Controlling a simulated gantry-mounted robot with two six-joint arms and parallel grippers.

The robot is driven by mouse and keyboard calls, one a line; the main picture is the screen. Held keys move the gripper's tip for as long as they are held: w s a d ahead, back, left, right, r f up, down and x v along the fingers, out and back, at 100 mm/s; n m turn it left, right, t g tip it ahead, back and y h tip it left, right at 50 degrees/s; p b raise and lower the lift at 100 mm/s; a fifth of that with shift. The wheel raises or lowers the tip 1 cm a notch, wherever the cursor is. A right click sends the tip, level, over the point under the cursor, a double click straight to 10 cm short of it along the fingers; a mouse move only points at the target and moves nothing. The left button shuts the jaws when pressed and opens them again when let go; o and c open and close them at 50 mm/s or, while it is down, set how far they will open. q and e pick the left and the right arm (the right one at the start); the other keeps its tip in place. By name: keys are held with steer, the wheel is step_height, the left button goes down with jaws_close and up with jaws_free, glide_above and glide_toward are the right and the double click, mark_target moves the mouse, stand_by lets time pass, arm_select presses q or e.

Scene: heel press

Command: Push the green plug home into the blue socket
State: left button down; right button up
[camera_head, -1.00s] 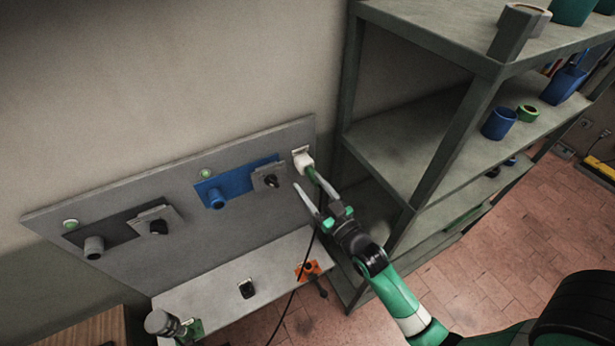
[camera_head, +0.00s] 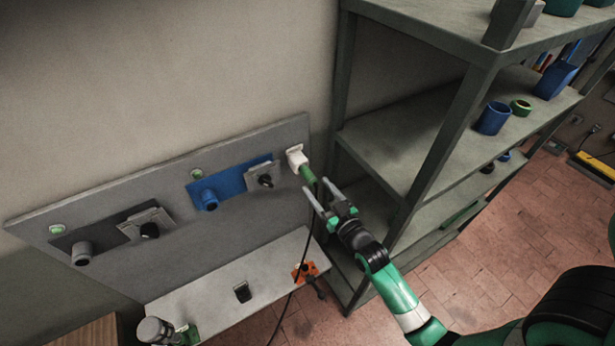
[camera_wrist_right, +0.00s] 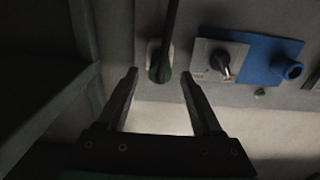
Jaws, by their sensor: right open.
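The green plug (camera_head: 307,174) sits in a white socket (camera_head: 296,158) at the right end of the wall panel, with a black cable hanging from it. How deep it sits cannot be told. The blue socket (camera_head: 208,200) is a round collar on a blue plate further left and looks empty. My right gripper (camera_head: 319,190) is open and empty just in front of the plug, apart from it. In the right wrist view the plug (camera_wrist_right: 160,73) shows beyond and between the open fingers. My left gripper is not in view.
A black knob (camera_head: 265,181) on a grey plate lies between the blue socket and the plug. A grey socket (camera_head: 82,254) is at the panel's left. A ledge (camera_head: 205,300) below bears an orange part (camera_head: 303,271). A shelf rack (camera_head: 400,215) stands close on the right.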

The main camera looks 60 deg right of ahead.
mark_target(309, 175)
steer(key=b+x, duration=0.1)
steer(key=x, duration=0.3)
steer(key=shift+w+d+f+b, duration=0.1)
steer(key=shift+w+d+b, duration=0.15)
steer(key=shift+w+b, duration=0.1)
steer(key=shift+w+d, duration=0.35)
steer(key=shift+w, duration=0.15)
stand_by(0.3)
jaws_close()
stand_by(0.9)
stand_by(0.5)
steer(key=shift+p+v, duration=0.75)
steer(key=shift+v, duration=1.2)
steer(key=shift+p+v, duration=0.4)
steer(key=shift+v, duration=0.7)
steer(key=shift+s, duration=0.1)
